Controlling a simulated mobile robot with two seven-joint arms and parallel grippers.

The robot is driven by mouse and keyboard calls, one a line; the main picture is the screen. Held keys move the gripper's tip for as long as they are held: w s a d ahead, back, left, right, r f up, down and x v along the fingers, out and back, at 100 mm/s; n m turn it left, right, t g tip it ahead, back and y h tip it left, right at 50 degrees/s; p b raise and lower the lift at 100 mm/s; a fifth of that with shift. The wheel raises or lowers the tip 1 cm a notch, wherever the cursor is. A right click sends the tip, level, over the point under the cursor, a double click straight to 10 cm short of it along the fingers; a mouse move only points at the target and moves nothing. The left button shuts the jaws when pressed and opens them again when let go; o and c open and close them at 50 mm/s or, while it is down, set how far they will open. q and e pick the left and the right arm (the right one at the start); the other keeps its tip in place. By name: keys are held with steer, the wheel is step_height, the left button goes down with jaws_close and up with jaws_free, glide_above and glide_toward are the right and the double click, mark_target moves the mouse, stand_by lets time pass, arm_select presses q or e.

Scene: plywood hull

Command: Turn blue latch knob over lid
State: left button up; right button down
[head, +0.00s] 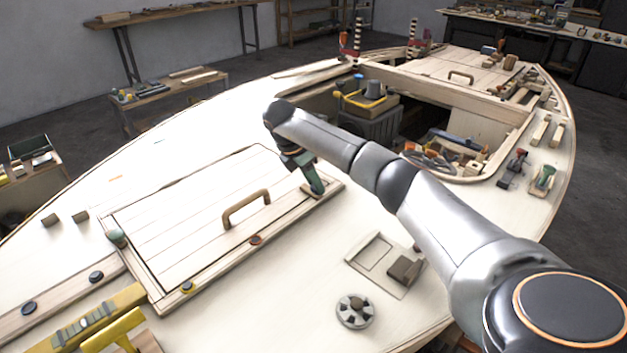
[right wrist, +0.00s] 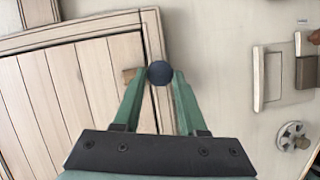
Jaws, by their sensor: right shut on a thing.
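The lid (head: 185,220) is a pale planked hatch in a wooden frame, with a wooden handle (head: 246,207) on top. It also shows in the right wrist view (right wrist: 75,95). My right gripper (head: 314,188) reaches down to the frame's far right corner. In the right wrist view its green fingers are shut on the dark blue latch knob (right wrist: 160,72). A small brown wooden piece (right wrist: 129,75) shows just left of the knob, at the lid's edge. In the head view the fingers mostly hide this knob. My left gripper is not in view.
Other knobs sit round the frame: green (head: 117,238), yellow (head: 187,288) and brown (head: 255,240). A round grey fitting (head: 356,311) and a recessed plate (head: 372,255) lie to the right. An open hatch with tools (head: 440,150) lies beyond my arm.

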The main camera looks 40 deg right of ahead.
stand_by(0.3)
steer(key=shift+c, duration=2.3)
jaws_free()
steer(key=v, duration=1.2)
steer(key=shift+r+p, duration=0.25)
steer(key=shift+p, duration=0.1)
steer(key=shift+w+a, duration=0.1)
